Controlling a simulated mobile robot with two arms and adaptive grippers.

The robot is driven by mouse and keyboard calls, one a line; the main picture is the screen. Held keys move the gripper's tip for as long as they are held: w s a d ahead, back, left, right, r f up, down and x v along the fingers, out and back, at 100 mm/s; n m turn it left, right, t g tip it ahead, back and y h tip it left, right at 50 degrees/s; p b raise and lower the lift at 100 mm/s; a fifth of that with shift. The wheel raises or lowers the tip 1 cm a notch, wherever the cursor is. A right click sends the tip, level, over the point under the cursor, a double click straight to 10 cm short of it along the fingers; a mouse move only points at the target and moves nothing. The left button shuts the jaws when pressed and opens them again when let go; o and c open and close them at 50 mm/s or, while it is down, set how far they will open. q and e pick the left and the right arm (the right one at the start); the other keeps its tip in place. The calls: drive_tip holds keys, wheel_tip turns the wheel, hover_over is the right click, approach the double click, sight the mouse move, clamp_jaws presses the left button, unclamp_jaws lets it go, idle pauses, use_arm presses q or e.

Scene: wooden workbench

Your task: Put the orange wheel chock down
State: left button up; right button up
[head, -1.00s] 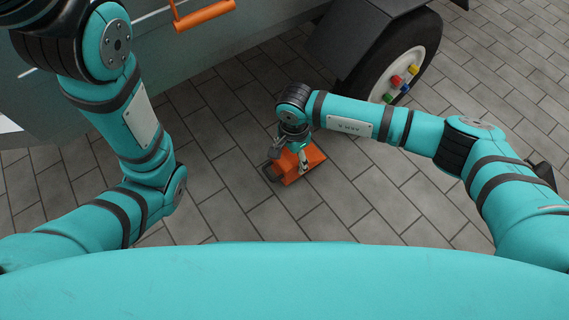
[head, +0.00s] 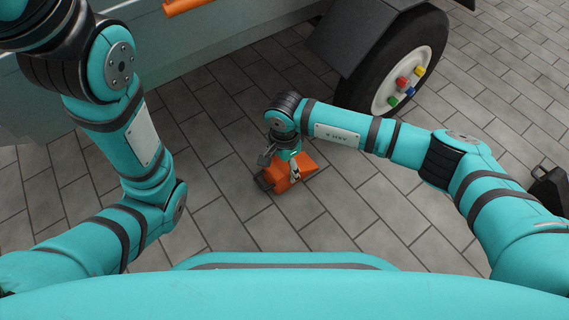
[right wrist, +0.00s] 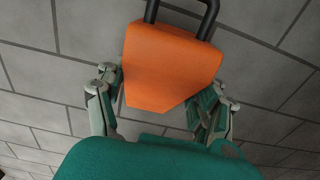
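The orange wheel chock (head: 305,165) is a wedge with a dark tube handle, low over the grey paved floor in front of my base. My right gripper (head: 280,168) reaches it from above, with one finger on each side. In the right wrist view the chock (right wrist: 170,65) fills the space between the fingers, and both fingertips (right wrist: 168,88) lie against its sides. The dark handle (right wrist: 182,22) points away from the gripper. I cannot tell whether the chock touches the floor. My left arm is at the left of the head view; its gripper is out of view.
A large wheel (head: 405,78) with coloured lug nuts stands beyond the chock, under a grey-teal vehicle body (head: 225,45). An orange handle (head: 183,5) is at the top edge. A dark object (head: 550,188) lies at the right edge. The floor around the chock is clear.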

sight(285, 165)
drive_tip(key=o, duration=0.5)
wheel_tip(285, 165, up, 12)
drive_tip(key=p, duration=0.7)
drive_tip(key=shift+r+p, duration=0.1)
drive_tip(key=shift+p, duration=0.25)
